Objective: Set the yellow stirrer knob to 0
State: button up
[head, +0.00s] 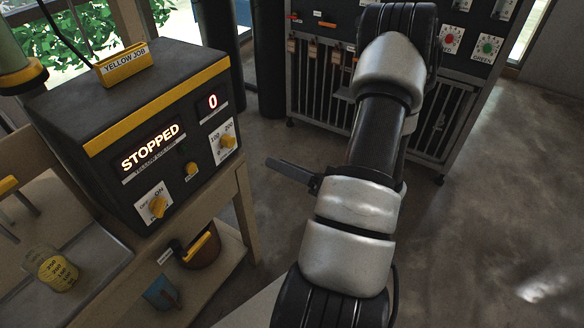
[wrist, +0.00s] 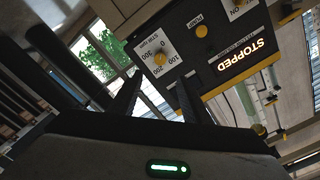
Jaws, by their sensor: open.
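The yellow stirrer unit is a black box with yellow trim (head: 110,150). Its front shows STOPPED and a display reading 0 (head: 213,102). The yellow stirrer knob (head: 228,141) sits on a white numbered dial plate at the right of the front; it also shows upside down in the wrist view (wrist: 160,57). I cannot tell exactly where its pointer stands. My gripper (head: 275,164) is open and empty, to the right of the knob and apart from it. In the wrist view my gripper's fingers (wrist: 158,82) point toward the dial, with the knob beyond their tips.
The same front has a yellow ON/OFF knob (head: 157,207) and a yellow push button (head: 191,169). The box stands on a wooden bench (head: 241,205). A beaker with a yellow label (head: 57,270) stands at lower left. A black panel with red and green knobs (head: 465,42) stands behind my arm.

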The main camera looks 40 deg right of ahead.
jog(key=shift+v, duration=1.15)
dwell(0.6)
